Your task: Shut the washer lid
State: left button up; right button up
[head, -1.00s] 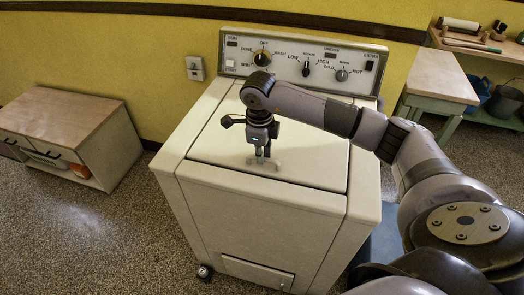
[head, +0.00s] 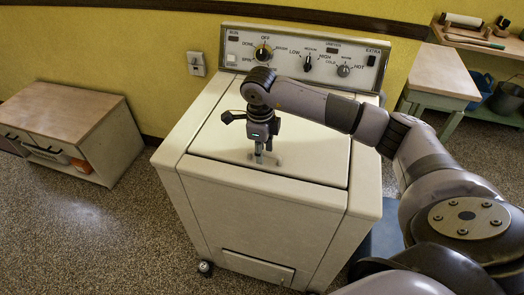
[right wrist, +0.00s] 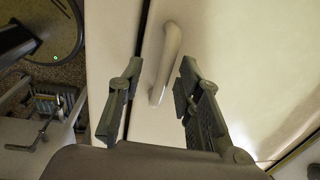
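The white washer (head: 262,215) stands in the middle of the head view. Its lid (head: 310,150) lies down over the top and looks level with it; I cannot tell whether a small gap remains at its front edge. The lid handle (head: 277,158) is a pale bar near that edge, and it also shows in the right wrist view (right wrist: 168,60). My right gripper (head: 259,158) points down at the handle. In the right wrist view its fingers (right wrist: 158,95) are apart, with the handle between and beyond them, not clamped. My left gripper is not in view.
The washer's control panel (head: 305,58) with knobs rises at the back of the top. A low wood-topped cabinet (head: 70,112) stands at left. A small table (head: 440,75) and a shelf (head: 480,50) with several items stand at right. Speckled floor is clear at front left.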

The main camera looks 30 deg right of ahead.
notch_tip(320, 180, up, 12)
jog(key=a, duration=0.1)
jog(key=shift+s+f, duration=0.25)
jog(key=shift+s, duration=0.15)
